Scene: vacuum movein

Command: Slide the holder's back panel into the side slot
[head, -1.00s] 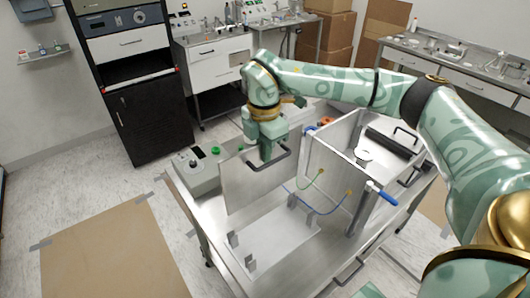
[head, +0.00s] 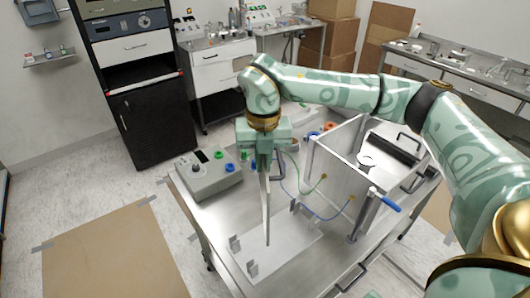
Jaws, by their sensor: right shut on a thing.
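My right gripper (head: 264,150) is shut on the handle of a flat grey panel (head: 266,212). The panel hangs upright and shows almost edge-on, above the pale base plate (head: 278,243) on the metal cart. Small upright brackets stand on the plate, at its left (head: 235,243) and its far side (head: 294,206). I cannot tell whether the panel's lower edge touches the plate. An open-topped box (head: 338,165) with thin walls stands right of the panel, apart from it. No side slot can be made out clearly. My left gripper is not in view.
A grey control box (head: 209,175) with knobs stands at the cart's left back. Green and blue cables (head: 312,188) run beside the box wall. A blue-handled lever (head: 384,202) sticks out at the box's front corner. The cart's front left is clear.

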